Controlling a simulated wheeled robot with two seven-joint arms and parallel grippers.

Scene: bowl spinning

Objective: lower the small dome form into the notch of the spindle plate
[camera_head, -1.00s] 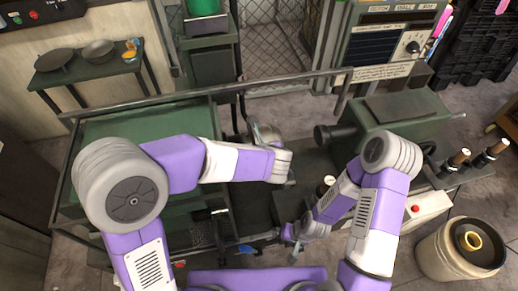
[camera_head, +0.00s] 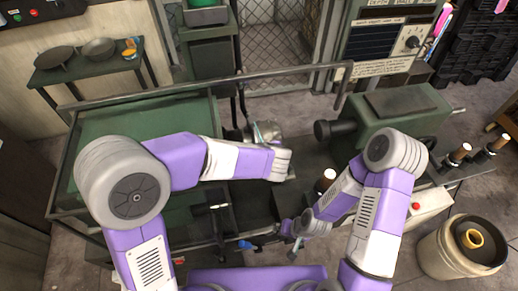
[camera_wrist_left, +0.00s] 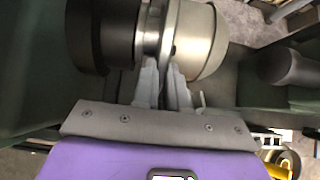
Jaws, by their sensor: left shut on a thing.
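The pale metal dome form (camera_wrist_left: 201,42) is at the top of the left wrist view, lying sideways. Just left of it is a shiny ring-like part that seems to be the spindle plate (camera_wrist_left: 152,32), with a dark cylinder beyond. I cannot tell whether the dome form touches the plate or sits in its notch; the notch is not visible. My left gripper (camera_wrist_left: 162,82) is shut on the dome form's plate-side end. In the head view the dome form (camera_head: 266,131) is partly hidden by my left arm. My right gripper (camera_head: 296,243) hangs low near the front; its fingers are unclear.
A green machine body with a dark round nose (camera_head: 328,131) faces the dome form from the right. A rail (camera_head: 200,88) crosses behind. Wooden-handled tools (camera_head: 458,155) stand at the right, near a bin (camera_head: 458,250). A side table (camera_head: 85,62) with pans is at the back left.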

